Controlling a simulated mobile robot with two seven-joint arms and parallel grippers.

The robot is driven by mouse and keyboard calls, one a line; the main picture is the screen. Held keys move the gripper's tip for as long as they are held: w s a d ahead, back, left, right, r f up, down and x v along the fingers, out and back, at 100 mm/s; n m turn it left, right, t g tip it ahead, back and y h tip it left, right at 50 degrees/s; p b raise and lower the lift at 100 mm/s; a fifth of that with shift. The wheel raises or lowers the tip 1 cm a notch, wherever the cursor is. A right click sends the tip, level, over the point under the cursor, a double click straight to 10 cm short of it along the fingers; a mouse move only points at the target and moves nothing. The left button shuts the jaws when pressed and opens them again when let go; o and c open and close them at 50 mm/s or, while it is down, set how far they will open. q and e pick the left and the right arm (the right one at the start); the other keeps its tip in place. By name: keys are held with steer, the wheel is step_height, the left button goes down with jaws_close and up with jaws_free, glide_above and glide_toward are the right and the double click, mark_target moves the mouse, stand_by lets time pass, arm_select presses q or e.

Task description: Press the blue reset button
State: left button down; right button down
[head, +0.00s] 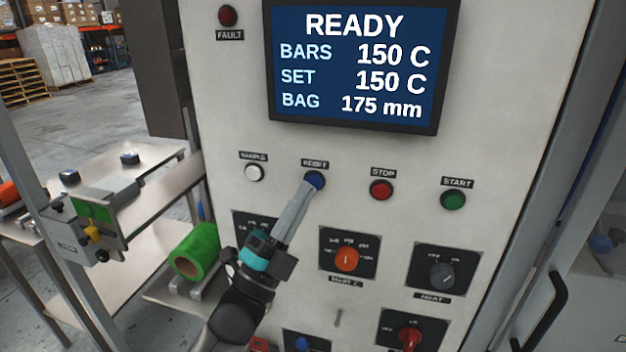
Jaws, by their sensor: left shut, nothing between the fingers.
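The blue reset button (315,180) sits on the pale control panel (220,120) under a label reading RESET. My left gripper (306,188) is shut and empty. Its fingertips overlap the lower left part of the button in the head view; I cannot tell whether they touch it or how far it is pushed in. The screen (352,65) above reads READY, BARS 150 C, SET 150 C, BAG 175 mm. My right gripper is not in view.
A white button (254,173) is left of the reset button; a red stop button (381,190) and a green start button (453,200) are to its right. Below are an orange knob (346,260) and a dark knob (441,274). A green roll (196,252) lies left of my arm.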

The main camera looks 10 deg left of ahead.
arm_select(q)
steer(key=shift+s, duration=0.15)
steer(key=s+p, duration=0.2)
steer(key=s, duration=0.3)
stand_by(0.4)
stand_by(0.5)
